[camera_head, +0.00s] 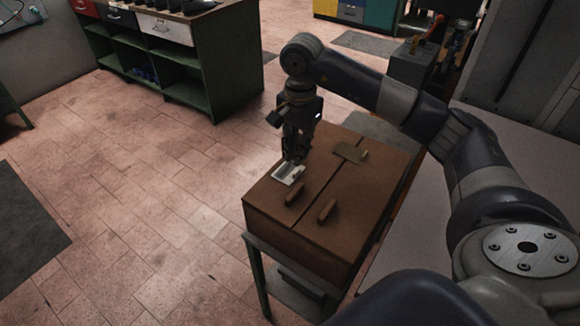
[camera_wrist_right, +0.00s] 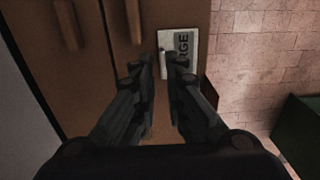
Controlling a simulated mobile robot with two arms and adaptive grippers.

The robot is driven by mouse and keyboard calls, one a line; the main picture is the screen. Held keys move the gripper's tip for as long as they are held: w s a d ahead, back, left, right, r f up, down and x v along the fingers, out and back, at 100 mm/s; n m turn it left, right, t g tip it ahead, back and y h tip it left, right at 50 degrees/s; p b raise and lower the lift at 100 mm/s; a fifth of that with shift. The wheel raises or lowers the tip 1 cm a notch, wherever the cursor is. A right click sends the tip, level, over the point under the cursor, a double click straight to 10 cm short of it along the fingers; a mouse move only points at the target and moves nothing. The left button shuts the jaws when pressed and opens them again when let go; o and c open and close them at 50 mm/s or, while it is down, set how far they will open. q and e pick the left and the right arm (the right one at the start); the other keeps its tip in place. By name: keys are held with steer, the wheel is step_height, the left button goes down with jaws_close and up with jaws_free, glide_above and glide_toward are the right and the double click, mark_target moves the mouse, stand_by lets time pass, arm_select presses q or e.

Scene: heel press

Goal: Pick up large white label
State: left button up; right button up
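The large white label (camera_head: 288,174) lies flat on the brown box top, near its left edge. In the right wrist view the label (camera_wrist_right: 188,42) shows a grey band with the letters "RGE"; the rest of the word is hidden. My right gripper (camera_head: 294,157) points down over the label's far end. In the right wrist view its two fingertips (camera_wrist_right: 160,62) stand apart with a gap between them, at the label's lower edge. I cannot tell whether they touch it. My left gripper is not in view.
The brown box (camera_head: 265,219) has two wooden handles (camera_head: 295,194) (camera_head: 327,211) beside the label. A flat olive-brown piece (camera_head: 347,152) lies farther back on it. A pale table (camera_head: 425,205) is to the right. A green workbench (camera_head: 232,70) stands behind on tiled floor.

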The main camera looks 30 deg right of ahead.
mark_target(295, 173)
steer(key=shift+f, duration=0.8)
steer(key=shift+w+f+p, duration=0.15)
steer(key=shift+f+p, duration=0.2)
steer(key=f+p, duration=0.2)
steer(key=f, duration=0.2)
steer(key=shift+a, duration=0.2)
steer(key=shift+f, duration=0.3)
steer(key=shift+d+f, duration=0.1)
steer(key=shift+w, duration=0.1)
steer(key=shift+c, duration=1)
jaws_close()
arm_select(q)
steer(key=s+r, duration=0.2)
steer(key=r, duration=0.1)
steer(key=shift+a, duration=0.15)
